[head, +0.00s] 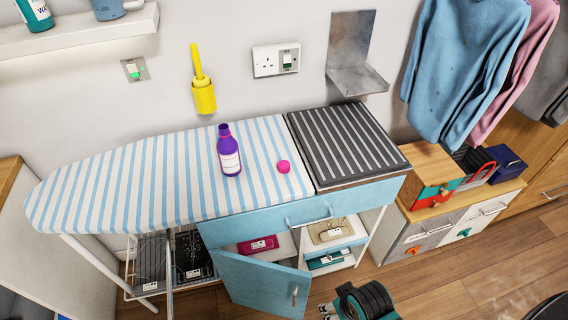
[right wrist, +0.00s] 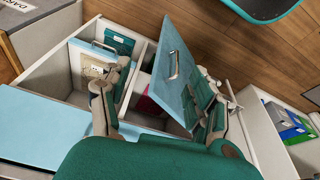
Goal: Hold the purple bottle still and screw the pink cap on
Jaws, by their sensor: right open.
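The purple bottle (head: 229,155) stands upright on the striped ironing board (head: 130,180), with a white label on its front. No cap shows on its narrow neck. The pink cap (head: 283,166) lies on the board to the right of the bottle, apart from it. My right gripper (right wrist: 163,88) is open and empty in the right wrist view, its fingers spread over the open cabinet, away from bottle and cap. Part of my right arm shows at the bottom edge of the head view. My left gripper is not in view.
A striped dark panel (head: 345,145) adjoins the board's right end. The blue cabinet door (head: 262,285) stands open below, also in the right wrist view (right wrist: 175,75). A yellow holder (head: 204,97) hangs on the wall. The board left of the bottle is clear.

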